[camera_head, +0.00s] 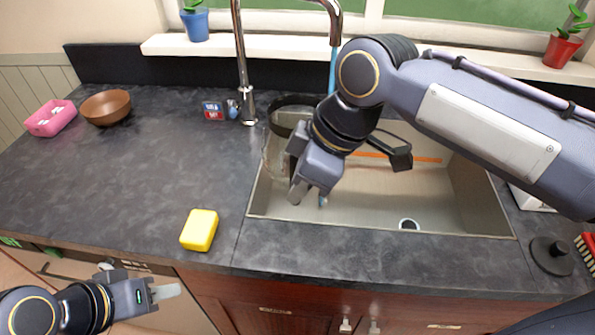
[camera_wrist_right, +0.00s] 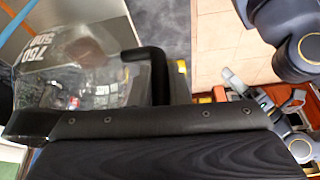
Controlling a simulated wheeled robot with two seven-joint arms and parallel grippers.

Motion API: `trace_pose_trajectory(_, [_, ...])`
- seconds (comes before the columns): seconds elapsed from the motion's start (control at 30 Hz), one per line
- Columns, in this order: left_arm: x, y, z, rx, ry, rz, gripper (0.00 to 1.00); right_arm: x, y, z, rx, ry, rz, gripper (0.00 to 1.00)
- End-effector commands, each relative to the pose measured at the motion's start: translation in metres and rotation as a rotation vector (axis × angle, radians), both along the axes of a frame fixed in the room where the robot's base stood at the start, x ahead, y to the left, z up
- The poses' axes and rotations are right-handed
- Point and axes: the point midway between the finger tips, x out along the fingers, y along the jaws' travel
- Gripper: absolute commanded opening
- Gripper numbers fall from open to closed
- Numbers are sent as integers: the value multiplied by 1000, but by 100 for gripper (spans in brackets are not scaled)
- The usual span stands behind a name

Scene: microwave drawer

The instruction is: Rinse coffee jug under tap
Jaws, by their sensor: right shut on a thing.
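The coffee jug (camera_head: 275,152) is clear glass with a black rim. It is over the left part of the sink (camera_head: 370,209), partly hidden by my right gripper (camera_head: 307,190). My right gripper is shut on the jug. In the right wrist view the jug's glass (camera_wrist_right: 75,65) shows volume numbers, next to a black handle (camera_wrist_right: 157,75). The chrome tap (camera_head: 241,60) arches over the sink, and a blue water stream (camera_head: 332,72) falls from its spout beside my wrist. Whether water enters the jug is hidden. My left gripper (camera_head: 150,287) is open and empty, low in front of the counter.
A yellow sponge (camera_head: 199,230) lies on the counter left of the sink. A brown bowl (camera_head: 106,107) and a pink container (camera_head: 51,118) stand at the far left. A small box (camera_head: 213,111) is near the tap base. The left counter is mostly clear.

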Motion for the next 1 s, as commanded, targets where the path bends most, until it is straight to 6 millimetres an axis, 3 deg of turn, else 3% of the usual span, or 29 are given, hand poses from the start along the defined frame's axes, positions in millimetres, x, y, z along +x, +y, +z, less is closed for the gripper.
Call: trace_pose_trajectory(1.0, [0,0,0,0,0,0,36,83,-52,-18,1,-2,-2,0])
